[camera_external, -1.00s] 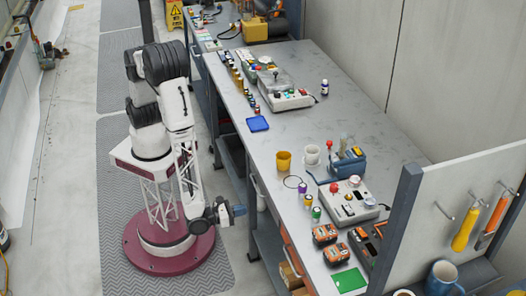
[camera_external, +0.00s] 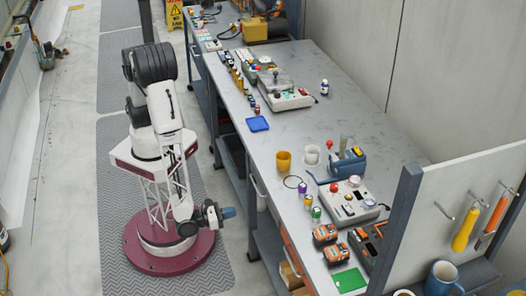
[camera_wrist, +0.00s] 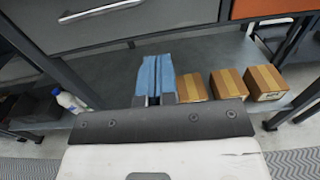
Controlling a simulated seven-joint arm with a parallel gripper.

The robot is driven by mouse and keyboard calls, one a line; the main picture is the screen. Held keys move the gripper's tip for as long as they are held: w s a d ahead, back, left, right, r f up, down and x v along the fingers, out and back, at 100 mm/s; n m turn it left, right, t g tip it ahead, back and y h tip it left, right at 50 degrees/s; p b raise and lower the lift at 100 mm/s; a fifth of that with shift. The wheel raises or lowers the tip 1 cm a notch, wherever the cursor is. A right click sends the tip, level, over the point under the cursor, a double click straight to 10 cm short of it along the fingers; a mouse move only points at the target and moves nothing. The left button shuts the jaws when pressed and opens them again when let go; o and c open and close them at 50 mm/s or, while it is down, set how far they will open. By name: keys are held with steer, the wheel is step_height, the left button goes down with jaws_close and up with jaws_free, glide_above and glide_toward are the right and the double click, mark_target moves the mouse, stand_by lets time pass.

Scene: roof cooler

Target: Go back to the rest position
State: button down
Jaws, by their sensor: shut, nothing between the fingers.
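My gripper (camera_external: 229,212) is low beside the long workbench (camera_external: 310,90), to the left of its side and below the level of its top. The blue fingers are together and empty; they also show in the wrist view (camera_wrist: 156,78). In the wrist view the gripper faces the bench's lower shelf (camera_wrist: 225,55), under a grey drawer. The fingers hide part of that shelf. No object touches the gripper that I can see.
Cardboard boxes (camera_wrist: 229,84) and a white bottle (camera_wrist: 68,101) are on or near the shelf. A bench leg (camera_wrist: 65,65) stands at left in the wrist view. A yellow cup (camera_external: 283,161) and a control box (camera_external: 348,200) are on the bench. The floor mat (camera_external: 115,195) has free room.

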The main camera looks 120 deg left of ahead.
steer(key=s+a+r+n+g, duration=0.4)
steer(key=a+r+n+g, duration=0.25)
steer(key=a+r, duration=0.35)
steer(key=s+a+r+n+g, duration=0.4)
steer(key=a+r+n+g, duration=0.3)
steer(key=r, duration=0.5)
steer(key=s+a+r+n+t+h, duration=0.1)
steer(key=s+a+r+n+h, duration=0.1)
steer(key=s+r+n+h, duration=0.4)
steer(key=s+a+r+n+t+h, duration=0.2)
steer(key=s+r+n+h, duration=0.5)
steer(key=s+r, duration=0.5)
steer(key=shift+s+a, duration=0.55)
steer(key=shift+s, duration=0.55)
steer(key=shift+n, duration=0.25)
